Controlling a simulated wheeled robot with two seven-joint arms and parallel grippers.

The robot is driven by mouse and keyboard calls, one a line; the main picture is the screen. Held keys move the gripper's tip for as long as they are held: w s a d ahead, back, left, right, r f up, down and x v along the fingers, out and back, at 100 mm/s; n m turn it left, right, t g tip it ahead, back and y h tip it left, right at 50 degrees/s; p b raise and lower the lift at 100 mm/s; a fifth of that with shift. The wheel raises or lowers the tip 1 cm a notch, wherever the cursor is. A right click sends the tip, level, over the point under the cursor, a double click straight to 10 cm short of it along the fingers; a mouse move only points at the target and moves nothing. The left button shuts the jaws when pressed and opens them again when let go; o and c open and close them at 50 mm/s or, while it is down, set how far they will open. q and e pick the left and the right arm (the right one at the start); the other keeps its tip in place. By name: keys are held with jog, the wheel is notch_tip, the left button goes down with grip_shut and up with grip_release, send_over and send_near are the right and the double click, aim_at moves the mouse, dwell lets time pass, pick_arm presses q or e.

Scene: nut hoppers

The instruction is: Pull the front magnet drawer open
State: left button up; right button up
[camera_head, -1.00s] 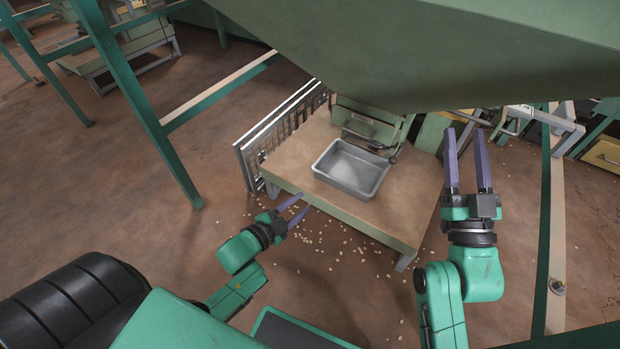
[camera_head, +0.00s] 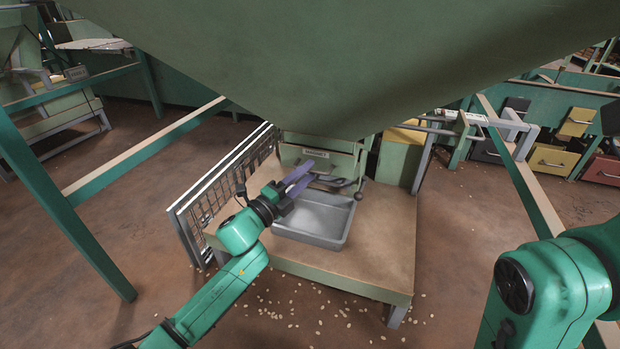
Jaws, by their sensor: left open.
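The front magnet drawer (camera_head: 319,158) is a green front with a small label, set under the big green hopper (camera_head: 330,80) at the back of the low table. Its grey handle (camera_head: 338,182) shows below the label, partly hidden by my gripper. My left gripper (camera_head: 305,172) is open, its purple fingers reaching over the tray toward the handle. I cannot tell whether the fingers touch the handle or stand around it. My right arm shows at the lower right, but its gripper is out of the picture.
A grey metal tray (camera_head: 318,238) stands on the table (camera_head: 385,262) just below the drawer. A wire rack (camera_head: 205,195) stands along the table's left side. Nuts lie scattered on the floor. A wooden-topped rail (camera_head: 522,175) runs at the right.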

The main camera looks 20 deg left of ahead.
pick_arm(q)
jog(key=shift+x, duration=0.9)
grip_shut()
dwell(0.7)
